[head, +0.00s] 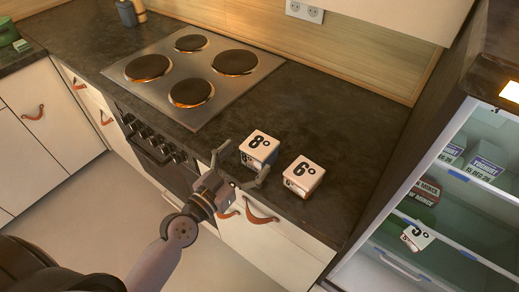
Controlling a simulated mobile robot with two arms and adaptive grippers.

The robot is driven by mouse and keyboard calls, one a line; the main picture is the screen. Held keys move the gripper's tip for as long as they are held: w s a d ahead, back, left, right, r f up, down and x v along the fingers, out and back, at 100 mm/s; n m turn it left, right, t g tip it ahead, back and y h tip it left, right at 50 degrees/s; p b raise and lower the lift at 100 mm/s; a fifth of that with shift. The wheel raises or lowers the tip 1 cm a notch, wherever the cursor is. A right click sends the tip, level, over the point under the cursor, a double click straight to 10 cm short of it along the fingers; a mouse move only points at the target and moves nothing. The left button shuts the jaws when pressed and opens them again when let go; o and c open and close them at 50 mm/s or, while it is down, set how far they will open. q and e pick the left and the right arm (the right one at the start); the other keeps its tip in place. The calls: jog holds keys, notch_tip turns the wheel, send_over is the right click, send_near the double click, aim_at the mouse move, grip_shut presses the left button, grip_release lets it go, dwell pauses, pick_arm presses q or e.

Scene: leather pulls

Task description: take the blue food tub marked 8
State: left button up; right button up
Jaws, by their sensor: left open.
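The blue tub (260,146) stands on the dark worktop in front of the hob. Its white lid carries an 8 with a small ring, and blue shows on its side. My left gripper (240,165) is open at the tub's near side, one finger by its left and the other by its near right corner. I cannot tell whether the fingers touch it. My right gripper is not in view.
A white-lidded tub marked 6 (303,172) stands close to the right. The hob (195,75) lies behind to the left. The open fridge (440,205) at the right holds yoghurt, mince and a marked tub (417,236). Drawers with leather pulls (260,215) sit below the worktop edge.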

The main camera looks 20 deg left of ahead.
aim_at(260, 149)
pick_arm(q)
jog(key=p+x, duration=0.1)
jog(key=x, duration=0.3)
jog(key=shift+w+d, duration=0.15)
jog(key=shift+d, duration=0.05)
jog(key=shift+c, duration=0.2)
jog(key=shift+r, duration=0.1)
jog(key=c, duration=1.5)
